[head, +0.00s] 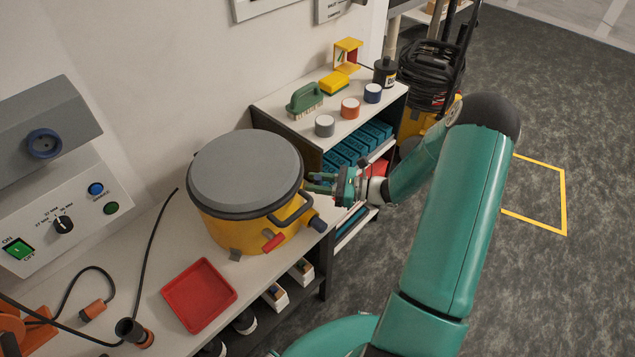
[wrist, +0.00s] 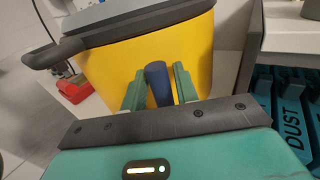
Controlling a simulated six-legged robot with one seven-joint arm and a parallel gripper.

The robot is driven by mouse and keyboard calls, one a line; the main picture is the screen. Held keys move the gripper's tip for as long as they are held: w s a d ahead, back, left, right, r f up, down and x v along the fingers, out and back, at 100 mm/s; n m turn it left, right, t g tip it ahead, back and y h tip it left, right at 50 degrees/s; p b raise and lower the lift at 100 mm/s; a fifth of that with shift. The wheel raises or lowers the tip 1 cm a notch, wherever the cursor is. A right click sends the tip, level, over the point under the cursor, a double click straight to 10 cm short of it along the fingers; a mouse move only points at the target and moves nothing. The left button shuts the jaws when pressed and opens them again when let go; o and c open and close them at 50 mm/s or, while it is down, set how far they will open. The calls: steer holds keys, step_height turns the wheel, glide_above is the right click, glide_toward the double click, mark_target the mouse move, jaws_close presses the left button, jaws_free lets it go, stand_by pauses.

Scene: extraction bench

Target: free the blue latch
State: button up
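The yellow canister (head: 215,228) with a grey lid (head: 245,172) stands on the bench. The blue latch (wrist: 159,84) is on its yellow side in the wrist view, upright with a slight tilt. My gripper (wrist: 160,80) has one finger on each side of the latch, with narrow gaps; I cannot tell whether either finger touches it. In the head view my gripper (head: 312,183) is at the canister's right side, beyond the black handle (head: 292,210), and I cannot make out the blue latch between the fingers there.
A red latch (head: 273,242) and a grey latch (head: 235,254) are on the canister's front. A red tray (head: 199,296) lies in front. A shelf (head: 285,108) holding a brush, several small pots and teal boxes stands close behind my gripper. The floor at right is open.

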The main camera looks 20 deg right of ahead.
steer(key=c, duration=0.5)
steer(key=shift+c, duration=0.2)
steer(key=shift+d+n, duration=0.1)
steer(key=shift+n, duration=0.3)
steer(key=n, duration=0.2)
steer(key=shift+s+n, duration=0.1)
steer(key=shift+n, duration=0.2)
steer(key=n, duration=0.1)
steer(key=n+y, duration=0.1)
steer(key=n, duration=0.3)
steer(key=shift+s+f, duration=0.15)
steer(key=shift+s, duration=0.1)
steer(key=n, duration=0.2)
steer(key=n+y, duration=0.1)
steer(key=n, duration=0.2)
steer(key=shift+s+f, duration=0.2)
jaws_close()
steer(key=n, duration=0.2)
steer(key=n+g+y, duration=0.1)
steer(key=n, duration=0.1)
steer(key=n+g, duration=0.1)
steer(key=n, duration=0.1)
steer(key=shift+f+n+y, duration=0.25)
steer(key=shift+n+y, duration=0.15)
jaws_free()
